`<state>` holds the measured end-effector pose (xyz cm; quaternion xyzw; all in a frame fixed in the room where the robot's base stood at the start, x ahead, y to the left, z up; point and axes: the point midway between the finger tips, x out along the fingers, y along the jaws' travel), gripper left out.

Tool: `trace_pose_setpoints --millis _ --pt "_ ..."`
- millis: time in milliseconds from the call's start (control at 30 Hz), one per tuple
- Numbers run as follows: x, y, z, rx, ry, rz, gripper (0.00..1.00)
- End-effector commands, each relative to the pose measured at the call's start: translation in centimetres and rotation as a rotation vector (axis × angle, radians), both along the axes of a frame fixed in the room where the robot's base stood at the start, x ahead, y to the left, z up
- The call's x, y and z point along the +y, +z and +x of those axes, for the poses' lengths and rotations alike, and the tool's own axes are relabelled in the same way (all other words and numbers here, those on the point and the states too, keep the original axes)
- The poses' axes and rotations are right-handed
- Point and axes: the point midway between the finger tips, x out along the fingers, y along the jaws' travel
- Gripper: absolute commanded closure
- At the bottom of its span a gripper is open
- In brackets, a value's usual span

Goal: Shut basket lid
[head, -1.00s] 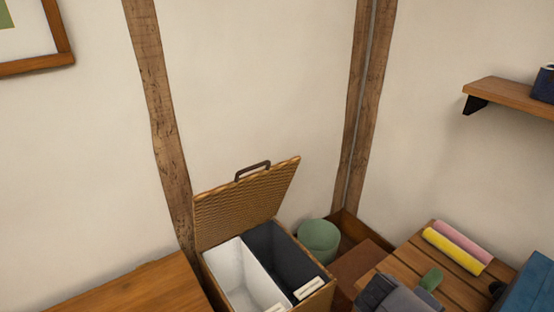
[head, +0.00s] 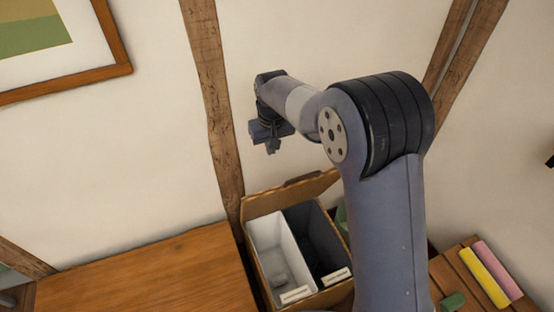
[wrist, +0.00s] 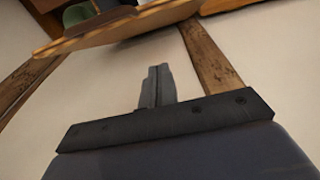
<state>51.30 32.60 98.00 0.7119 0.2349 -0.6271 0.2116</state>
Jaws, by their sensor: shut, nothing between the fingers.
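In the wrist view, my shut fingers (wrist: 156,88) show before the wall, with what looks like the lid (wrist: 125,32) across the top.
A wooden surface (head: 150,275) lies left of the basket. A slatted bench (head: 455,280) with yellow and pink rolls (head: 485,275) is at the right. A wall post (head: 213,100) rises behind the basket. A green bin (head: 341,218) is mostly hidden by my arm.

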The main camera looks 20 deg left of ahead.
Motion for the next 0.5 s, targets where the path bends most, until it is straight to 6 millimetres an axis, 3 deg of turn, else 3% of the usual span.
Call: trace_pose_setpoints --millis 167,500 --pt "0.7 -1.1 0.1 0.005 0.004 0.007 1.0" --pt "1.1 -7.7 0.7 0.006 0.003 0.005 1.0"
